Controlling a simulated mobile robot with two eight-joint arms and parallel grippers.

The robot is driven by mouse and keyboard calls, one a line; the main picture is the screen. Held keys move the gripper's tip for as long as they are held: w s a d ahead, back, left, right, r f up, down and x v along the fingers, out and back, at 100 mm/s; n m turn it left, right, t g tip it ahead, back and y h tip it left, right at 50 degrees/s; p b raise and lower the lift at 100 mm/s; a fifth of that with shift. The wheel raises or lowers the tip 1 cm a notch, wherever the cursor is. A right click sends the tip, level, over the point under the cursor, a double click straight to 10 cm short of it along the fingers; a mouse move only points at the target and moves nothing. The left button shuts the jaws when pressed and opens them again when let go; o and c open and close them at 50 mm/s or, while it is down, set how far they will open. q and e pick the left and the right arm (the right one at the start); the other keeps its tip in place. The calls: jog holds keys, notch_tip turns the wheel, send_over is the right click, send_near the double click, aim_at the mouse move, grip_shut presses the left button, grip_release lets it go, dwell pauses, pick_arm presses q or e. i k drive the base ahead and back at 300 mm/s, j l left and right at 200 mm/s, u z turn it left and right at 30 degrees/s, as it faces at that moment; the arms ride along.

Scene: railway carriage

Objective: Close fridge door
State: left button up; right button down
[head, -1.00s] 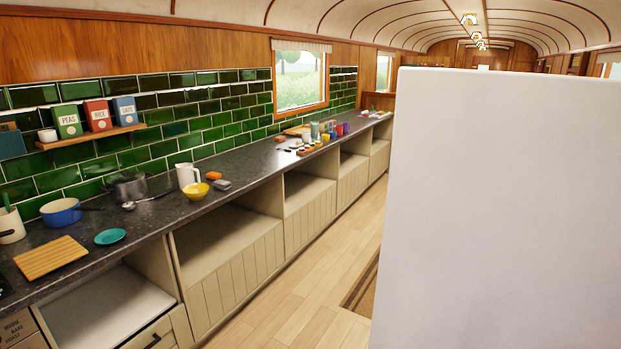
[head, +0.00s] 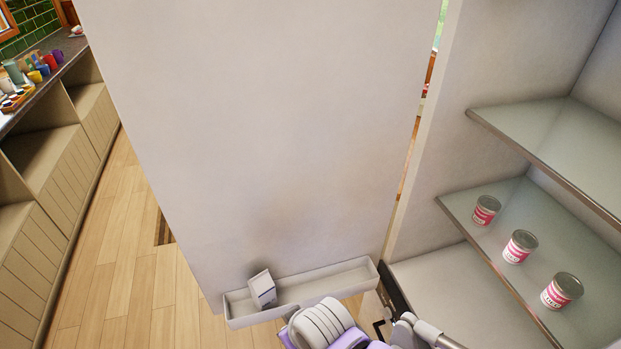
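The fridge door (head: 260,130) stands open as a large pale panel across the middle of the head view, its inner face towards me. A shallow door tray (head: 345,282) runs along its lower part, with a small white carton-like item (head: 262,288) tilted in it. The open fridge body (head: 460,110) is at right; a narrow gap shows between it and the door. Dark parts that look like my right gripper (head: 392,292) are at bottom centre, close to the tray's right end; their opening and any contact are unclear. My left gripper is not identifiable.
Three pink-and-white cans (head: 519,246) stand on a glass fridge shelf (head: 470,222), with another shelf (head: 560,140) above. The kitchen counter (head: 65,50), with cups on it, is at far left. Wooden floor (head: 130,240) lies clear between counter and door.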

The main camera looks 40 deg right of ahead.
aim_at(274, 136)
jog(key=i+j+z, duration=0.1)
jog(key=i+z, duration=0.25)
jog(key=z, duration=0.15)
jog(key=i+j+z, duration=0.25)
jog(key=z, duration=0.25)
jog(key=i+j+z, duration=0.3)
jog(key=z, duration=0.25)
jog(key=i+j+z, duration=0.15)
jog(key=j+z, duration=0.35)
jog(key=i+j+z, duration=0.1)
jog(key=j+z, duration=0.9)
jog(key=k+j+z, duration=0.1)
jog(key=j+z, duration=0.45)
jog(key=k+j+z, duration=0.2)
jog(key=j+z, duration=0.3)
jog(key=l, duration=0.1)
